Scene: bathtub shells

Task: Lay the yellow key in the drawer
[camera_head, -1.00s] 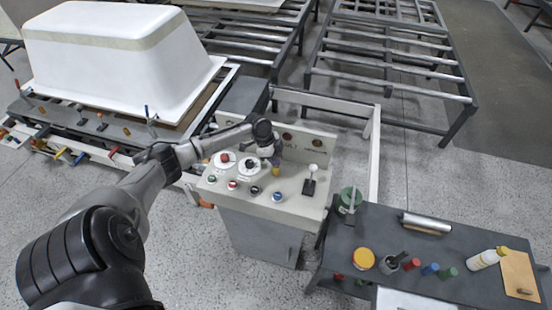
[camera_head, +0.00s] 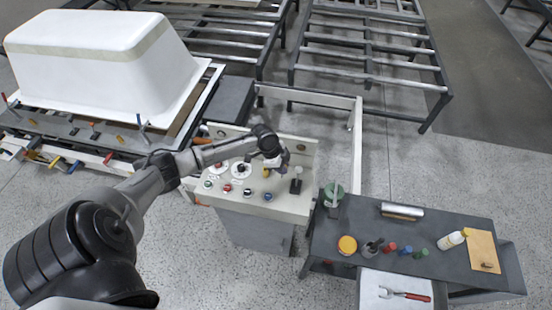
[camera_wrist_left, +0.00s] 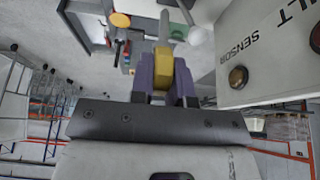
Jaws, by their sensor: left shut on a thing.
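The yellow key (camera_wrist_left: 163,70) is between the purple fingertips of my left gripper (camera_wrist_left: 165,85) in the left wrist view. The gripper is shut on it. In the head view my left gripper (camera_head: 275,166) is over the sloped top of the control console (camera_head: 230,208), and the key (camera_head: 266,173) shows as a small yellow spot there. I cannot tell whether the key touches the console. The open drawer (camera_head: 372,291) sticks out at the front of the dark workbench, lower right, well away from the gripper. My right gripper is not in view.
Pliers with a red handle (camera_head: 406,295) lie in the drawer. The workbench (camera_head: 350,215) holds a yellow-lidded jar (camera_head: 347,245), small bottles and a white bottle (camera_head: 451,240).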

